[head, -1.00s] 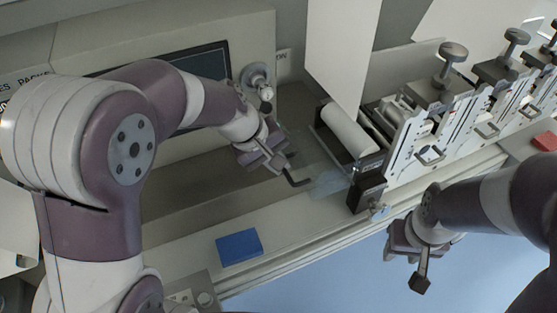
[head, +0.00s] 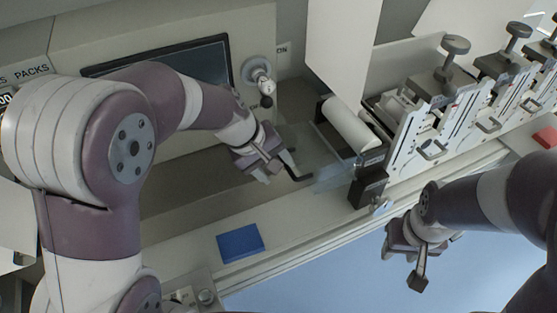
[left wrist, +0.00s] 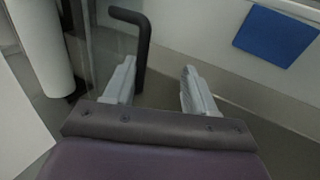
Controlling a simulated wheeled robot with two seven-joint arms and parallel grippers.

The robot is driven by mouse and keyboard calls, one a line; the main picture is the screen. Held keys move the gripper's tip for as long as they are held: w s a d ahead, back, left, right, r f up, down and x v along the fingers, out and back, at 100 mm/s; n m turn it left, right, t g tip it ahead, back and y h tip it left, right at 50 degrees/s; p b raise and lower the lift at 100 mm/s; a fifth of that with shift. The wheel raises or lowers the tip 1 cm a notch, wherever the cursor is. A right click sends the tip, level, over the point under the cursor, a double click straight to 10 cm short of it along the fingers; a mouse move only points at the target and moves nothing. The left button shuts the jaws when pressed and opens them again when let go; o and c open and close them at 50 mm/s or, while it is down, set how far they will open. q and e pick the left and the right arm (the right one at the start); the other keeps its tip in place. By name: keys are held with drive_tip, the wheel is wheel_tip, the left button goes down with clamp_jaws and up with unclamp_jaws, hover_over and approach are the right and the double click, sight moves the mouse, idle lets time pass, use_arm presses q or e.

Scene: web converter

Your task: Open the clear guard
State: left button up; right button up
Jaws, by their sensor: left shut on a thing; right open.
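The clear guard (head: 332,178) is a see-through panel in front of the white roll, with faint edges. Its black bent handle (head: 294,168) sticks out at the left. My left gripper (head: 262,170) is at this handle. In the left wrist view the handle (left wrist: 143,45) runs down along the inner side of the left finger of my left gripper (left wrist: 158,85). A gap shows to the other finger, and the contact is hard to see. My right gripper (head: 405,262) is open and empty, below and right of the guard, over the blue floor.
A white roll (head: 349,126) sits behind the guard, beside a black block (head: 368,188). Slitter units with grey knobs (head: 455,44) stand at the right. A blue block (head: 240,243) lies on the front ledge, and a red one (head: 545,137) at far right. A screen cabinet stands behind.

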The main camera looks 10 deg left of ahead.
use_arm(q)
drive_tip(key=shift+w+d, duration=0.1)
drive_tip(key=shift+r, duration=0.1)
drive_tip(key=shift+r, duration=0.15)
idle(0.4)
drive_tip(key=p+v, duration=0.2)
drive_tip(key=v, duration=1)
drive_tip(key=shift+r, duration=0.25)
